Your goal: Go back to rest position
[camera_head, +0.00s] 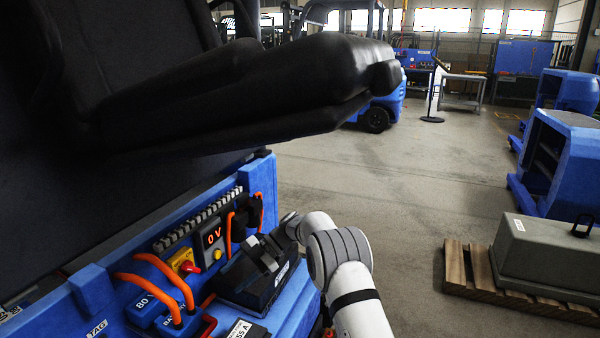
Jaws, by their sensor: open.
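My gripper (262,254) is at the end of my white and grey arm, low in the middle of the head view. It is over a dark block with a white label (258,290) in the blue vehicle's open compartment. Its dark fingers are small here and partly merge with the block. The jaws are open, and I cannot tell whether they touch the block.
The blue compartment (90,290) holds orange cables, a red display reading 0 V (211,236) and a red knob (187,267). A raised black seat (250,85) overhangs it. A grey counterweight (545,255) sits on a wooden pallet (456,270) at right. Floor between is clear.

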